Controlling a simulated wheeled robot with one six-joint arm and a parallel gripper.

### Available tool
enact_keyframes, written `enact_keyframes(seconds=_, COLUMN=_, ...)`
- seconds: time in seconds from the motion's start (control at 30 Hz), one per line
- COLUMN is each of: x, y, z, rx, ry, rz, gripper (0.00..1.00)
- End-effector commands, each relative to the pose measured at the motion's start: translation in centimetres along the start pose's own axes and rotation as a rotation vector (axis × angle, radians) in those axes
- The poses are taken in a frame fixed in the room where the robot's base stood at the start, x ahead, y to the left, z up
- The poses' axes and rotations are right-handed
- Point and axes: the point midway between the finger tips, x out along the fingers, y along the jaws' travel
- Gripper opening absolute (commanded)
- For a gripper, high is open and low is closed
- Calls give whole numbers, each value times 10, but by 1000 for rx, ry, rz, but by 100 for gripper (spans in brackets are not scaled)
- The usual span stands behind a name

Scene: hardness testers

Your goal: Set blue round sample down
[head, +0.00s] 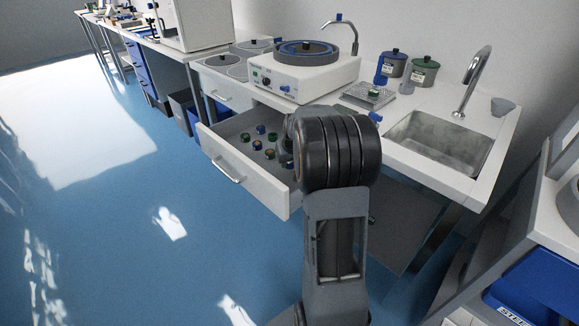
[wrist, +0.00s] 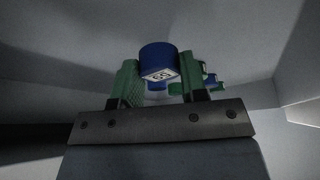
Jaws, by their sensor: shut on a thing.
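The blue round sample (wrist: 158,56) stands between the two green fingers of my gripper (wrist: 160,84) in the wrist view. It is a blue cylinder with a white number label facing the camera. My gripper is shut on it. In the head view my dark arm hides the gripper and the held sample. An open white drawer (head: 238,165) lies below the counter, beside my arm, with several blue and green round samples (head: 257,145) standing in it. In the wrist view a small blue and green thing (wrist: 213,86) shows behind the right finger.
A white polishing machine (head: 290,80) stands on the counter above the drawer. To the right are lidded jars (head: 424,70), a small scale (head: 368,95) and a steel sink (head: 437,140) with a tap. The blue floor (head: 150,220) left of the drawer is clear.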

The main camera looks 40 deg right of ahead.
Motion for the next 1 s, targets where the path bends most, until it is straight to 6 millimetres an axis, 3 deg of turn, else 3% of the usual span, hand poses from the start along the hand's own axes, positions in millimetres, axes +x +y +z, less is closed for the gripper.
enact_keyframes(seconds=0.13, x=18, y=0, z=8, rx=0, ry=1, rz=0, gripper=11)
enact_keyframes(seconds=0.53, x=22, y=0, z=9, rx=0, ry=1, rz=0, gripper=11)
enact_keyframes(seconds=0.57, x=22, y=-1, z=9, rx=0, ry=1, rz=0, gripper=41)
enact_keyframes(seconds=0.8, x=21, y=0, z=9, rx=0, ry=1, rz=0, gripper=64)
enact_keyframes(seconds=1.0, x=21, y=0, z=9, rx=0, ry=1, rz=0, gripper=65)
